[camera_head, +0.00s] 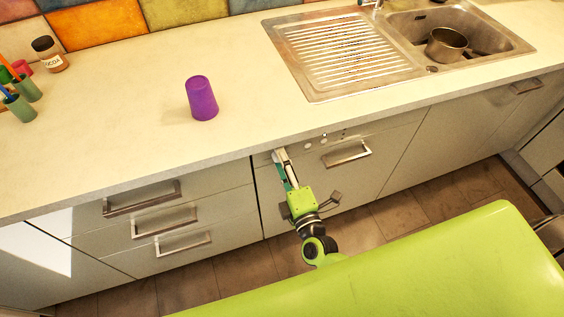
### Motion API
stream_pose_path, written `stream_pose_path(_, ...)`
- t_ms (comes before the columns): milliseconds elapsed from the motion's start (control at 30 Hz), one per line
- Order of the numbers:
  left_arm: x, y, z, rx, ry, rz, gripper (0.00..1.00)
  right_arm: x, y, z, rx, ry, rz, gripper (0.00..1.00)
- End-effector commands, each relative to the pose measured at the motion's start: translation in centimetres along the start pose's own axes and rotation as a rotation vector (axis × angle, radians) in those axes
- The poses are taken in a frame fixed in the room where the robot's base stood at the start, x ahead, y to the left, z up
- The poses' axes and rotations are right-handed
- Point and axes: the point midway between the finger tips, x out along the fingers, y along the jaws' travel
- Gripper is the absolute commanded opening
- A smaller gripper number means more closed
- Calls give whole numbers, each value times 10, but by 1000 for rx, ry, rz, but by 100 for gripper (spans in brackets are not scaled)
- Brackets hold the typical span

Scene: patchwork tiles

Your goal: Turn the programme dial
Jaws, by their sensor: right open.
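A built-in appliance front (350,178) with a bar handle (346,154) sits under the counter, right of the drawers. Small pale round controls (308,146) show along its top strip, just under the counter edge. They are too small to tell which is the programme dial. My right gripper (280,157) is open, its fingertips at the left end of this strip, left of the visible controls. It covers that part of the strip, and I cannot tell whether it touches anything there. My left gripper is not in view.
The counter edge (225,157) runs just above my right gripper. Drawers with bar handles (141,198) are to the left. A purple cup (201,98) stands on the counter. A steel sink (480,45) with a pot (446,45) is at the back right.

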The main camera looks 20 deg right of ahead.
Motion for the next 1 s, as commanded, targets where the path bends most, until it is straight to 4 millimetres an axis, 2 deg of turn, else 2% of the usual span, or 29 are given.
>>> stream_pose_path(100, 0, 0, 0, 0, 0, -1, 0, 0, 0, 0, 0, 0, 0, 39)
stream_pose_path(233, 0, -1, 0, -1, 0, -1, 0, 0, 0, 0, 1, 0, 0, 5)
stream_pose_path(267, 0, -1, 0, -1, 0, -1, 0, 0, 0, 0, 1, 0, 0, 3)
stream_pose_path(667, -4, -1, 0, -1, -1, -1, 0, 0, 1, 0, 51, 0, 0, 3)
stream_pose_path(1000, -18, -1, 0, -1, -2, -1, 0, 0, 2, -1, 291, 0, -1, 3)
